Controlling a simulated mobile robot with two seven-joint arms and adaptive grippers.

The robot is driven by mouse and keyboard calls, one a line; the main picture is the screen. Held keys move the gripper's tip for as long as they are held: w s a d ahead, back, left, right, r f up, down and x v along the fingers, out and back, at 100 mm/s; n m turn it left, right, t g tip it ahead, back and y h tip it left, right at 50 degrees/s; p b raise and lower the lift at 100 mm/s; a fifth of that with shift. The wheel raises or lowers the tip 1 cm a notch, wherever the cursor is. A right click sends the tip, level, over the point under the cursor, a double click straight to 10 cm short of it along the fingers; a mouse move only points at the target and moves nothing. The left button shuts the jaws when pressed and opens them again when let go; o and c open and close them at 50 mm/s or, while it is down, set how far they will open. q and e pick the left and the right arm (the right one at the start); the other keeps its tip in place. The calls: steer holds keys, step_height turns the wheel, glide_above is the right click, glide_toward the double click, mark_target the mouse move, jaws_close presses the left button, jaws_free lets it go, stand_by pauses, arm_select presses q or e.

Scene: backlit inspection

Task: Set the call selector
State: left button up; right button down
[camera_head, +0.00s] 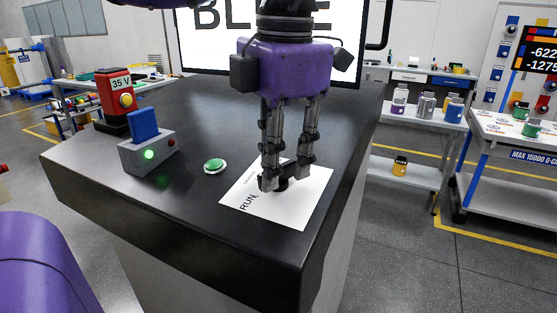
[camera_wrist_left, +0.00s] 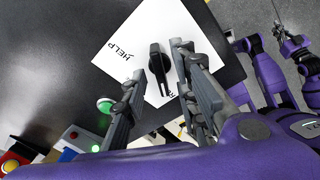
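The call selector is a black knob (camera_wrist_left: 157,62) on a white card (camera_head: 244,188) on the dark console top. The card reads RUN near its front edge in the head view; HELP shows beside the knob in the left wrist view. The knob's narrow end points toward a partly hidden word beginning with R. My left gripper (camera_head: 285,176) points down over the card. Its open fingers stand on either side of the knob, with a visible gap in the left wrist view. A small grey end at the right of that view may be my right gripper (camera_wrist_left: 294,45); its fingers are unclear.
A green button (camera_head: 214,166) is left of the card. A grey box with a blue lever (camera_head: 144,124) and lit green lamp stands farther left, before a red 35 V unit (camera_head: 115,97). A screen (camera_head: 212,50) stands behind, its word partly hidden.

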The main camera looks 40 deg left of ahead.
arm_select(q)
steer(key=shift+f, duration=0.3)
jaws_close()
